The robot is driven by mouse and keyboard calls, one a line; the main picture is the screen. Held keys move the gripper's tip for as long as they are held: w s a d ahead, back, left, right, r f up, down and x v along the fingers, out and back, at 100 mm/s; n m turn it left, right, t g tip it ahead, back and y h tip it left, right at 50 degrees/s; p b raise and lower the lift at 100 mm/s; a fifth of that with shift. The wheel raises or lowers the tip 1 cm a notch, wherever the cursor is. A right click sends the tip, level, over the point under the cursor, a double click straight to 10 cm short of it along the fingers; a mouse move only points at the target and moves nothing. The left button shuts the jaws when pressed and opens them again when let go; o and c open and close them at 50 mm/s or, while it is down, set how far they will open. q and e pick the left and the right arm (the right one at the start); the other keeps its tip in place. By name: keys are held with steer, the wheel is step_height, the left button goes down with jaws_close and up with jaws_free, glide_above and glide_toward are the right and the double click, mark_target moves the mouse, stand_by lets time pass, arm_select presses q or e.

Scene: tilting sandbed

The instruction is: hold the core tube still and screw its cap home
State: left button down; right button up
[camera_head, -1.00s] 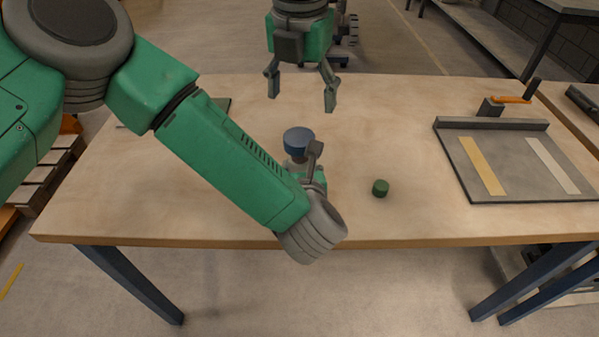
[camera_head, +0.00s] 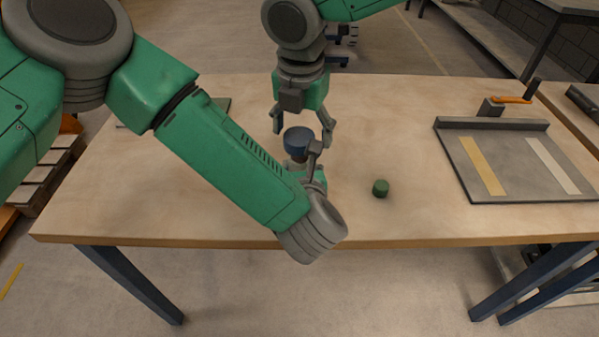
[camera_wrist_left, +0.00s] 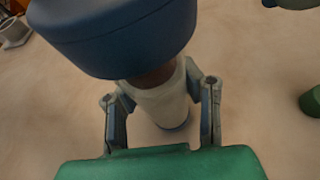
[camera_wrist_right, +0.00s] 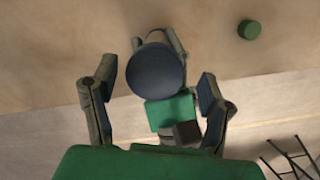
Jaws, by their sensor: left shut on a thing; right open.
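The core tube (camera_wrist_left: 165,102) is pale and stands upright on the workbench. Its blue cap (camera_head: 298,140) sits on top; the left wrist view shows a brownish band between cap and tube. My left gripper (camera_wrist_left: 162,108) is shut on the tube below the cap; in the head view its own arm partly hides it. My right gripper (camera_head: 302,138) is open, pointing down, its fingers on either side of the cap. In the right wrist view the cap (camera_wrist_right: 155,70) lies between and beyond the open fingertips, with no contact visible.
A small green cylinder (camera_head: 380,188) stands on the workbench (camera_head: 400,110) to the right of the tube. A grey tray (camera_head: 520,170) with yellow and white strips lies at the right. The bench between cylinder and tray is clear.

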steer(key=c, duration=1.2)
steer(key=m, duration=0.3)
steer(key=shift+s, duration=0.1)
steer(key=shift+c, duration=0.2)
steer(key=o, duration=1.3)
